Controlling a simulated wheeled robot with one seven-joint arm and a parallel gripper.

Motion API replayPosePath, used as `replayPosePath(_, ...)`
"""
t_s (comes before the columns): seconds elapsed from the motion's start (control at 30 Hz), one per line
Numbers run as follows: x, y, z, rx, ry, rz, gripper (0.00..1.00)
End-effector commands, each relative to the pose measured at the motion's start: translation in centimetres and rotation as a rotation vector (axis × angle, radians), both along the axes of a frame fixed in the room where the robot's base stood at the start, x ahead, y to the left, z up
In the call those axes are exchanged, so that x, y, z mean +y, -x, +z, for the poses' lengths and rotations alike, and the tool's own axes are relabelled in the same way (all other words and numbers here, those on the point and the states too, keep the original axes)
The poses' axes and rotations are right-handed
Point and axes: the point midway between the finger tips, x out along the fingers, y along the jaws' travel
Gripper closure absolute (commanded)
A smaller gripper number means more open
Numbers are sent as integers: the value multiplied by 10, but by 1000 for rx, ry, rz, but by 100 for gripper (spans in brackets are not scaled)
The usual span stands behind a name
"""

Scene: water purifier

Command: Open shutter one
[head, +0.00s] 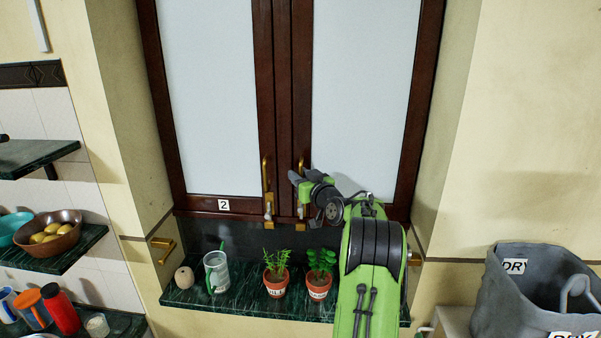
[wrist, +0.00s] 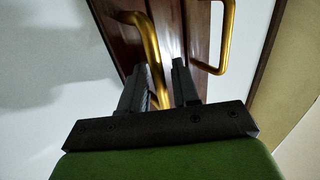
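The shutters are two dark wood doors with pale panels. The left shutter (head: 207,100) carries a label "2" (head: 223,204). The right shutter (head: 366,90) is closed beside it; a white patch at its lower edge is mostly hidden by my arm, so no number reads. A brass handle (head: 301,167) is on the right shutter and another (head: 265,174) on the left. My gripper (head: 298,178) is at the right shutter's handle. In the wrist view, the fingers (wrist: 163,85) are apart, with a brass handle (wrist: 149,40) running between them, nearer the left finger. Contact is unclear.
Brass latches (head: 269,204) sit at the bottom of the shutters. Two potted plants (head: 276,274), a glass mug (head: 216,271) and a round beige object (head: 184,277) stand on the green marble sill (head: 245,305) below. A grey bin (head: 535,290) is at right, shelves at left.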

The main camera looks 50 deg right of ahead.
Motion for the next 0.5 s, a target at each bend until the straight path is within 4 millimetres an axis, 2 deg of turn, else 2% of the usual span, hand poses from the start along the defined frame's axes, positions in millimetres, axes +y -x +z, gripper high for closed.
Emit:
replayPosePath(0.17,0,0,-2,1,0,0,69)
replayPosePath(0.37,0,0,-2,1,0,0,100)
replayPosePath(0.5,0,1,-2,1,0,0,100)
